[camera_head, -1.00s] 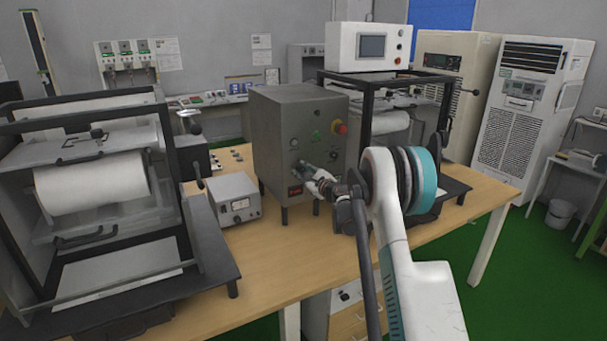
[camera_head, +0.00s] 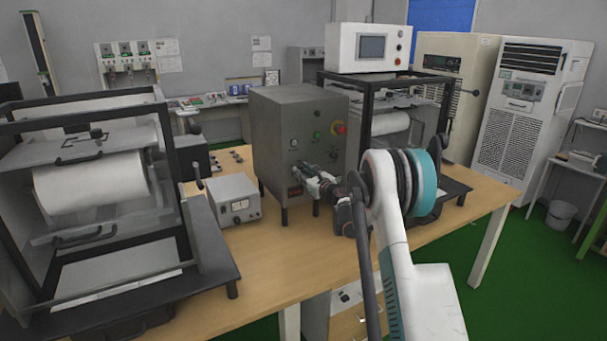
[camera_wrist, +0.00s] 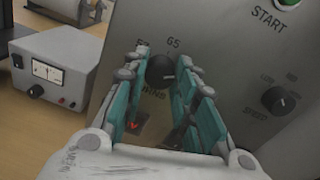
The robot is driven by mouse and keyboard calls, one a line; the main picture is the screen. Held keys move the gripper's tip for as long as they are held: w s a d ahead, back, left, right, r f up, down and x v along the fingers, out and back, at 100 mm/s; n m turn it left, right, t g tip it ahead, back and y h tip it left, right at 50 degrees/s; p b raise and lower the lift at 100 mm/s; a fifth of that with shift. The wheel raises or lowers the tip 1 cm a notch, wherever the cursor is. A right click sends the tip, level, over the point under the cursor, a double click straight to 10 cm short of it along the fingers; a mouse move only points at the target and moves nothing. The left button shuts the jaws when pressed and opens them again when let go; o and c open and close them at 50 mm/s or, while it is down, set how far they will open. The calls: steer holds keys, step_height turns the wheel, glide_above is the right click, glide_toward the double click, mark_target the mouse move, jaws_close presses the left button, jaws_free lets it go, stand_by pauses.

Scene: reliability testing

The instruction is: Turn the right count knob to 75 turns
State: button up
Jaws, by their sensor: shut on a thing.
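A grey control cabinet (camera_head: 286,120) stands on the table in the head view. In the wrist view a dark round knob (camera_wrist: 160,69) on its front panel sits between my gripper's fingers (camera_wrist: 165,82). Its pale pointer mark faces right. A number that looks like 65 is printed above it, another number is partly covered at its upper left, and the label below is mostly hidden. My gripper (camera_head: 299,173) reaches the lower front of the cabinet from the right and is shut on this knob. A red-lit display (camera_wrist: 134,125) shows dimly behind the left finger.
A speed knob (camera_wrist: 279,99) and a green start button (camera_wrist: 289,2) are to the right on the panel. A grey meter box (camera_head: 234,199) stands left of the cabinet. Framed roller machines stand on the left (camera_head: 170,150) and behind the cabinet (camera_head: 369,95). The table's front (camera_head: 270,275) is clear.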

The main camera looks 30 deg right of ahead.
steer(key=shift+f, duration=0.15)
steer(key=o, duration=1.1)
steer(key=shift+d, duration=0.1)
steer(key=s, duration=0.8)
steer(key=s+d, duration=0.1)
steer(key=s, duration=0.3)
steer(key=shift+a, duration=0.1)
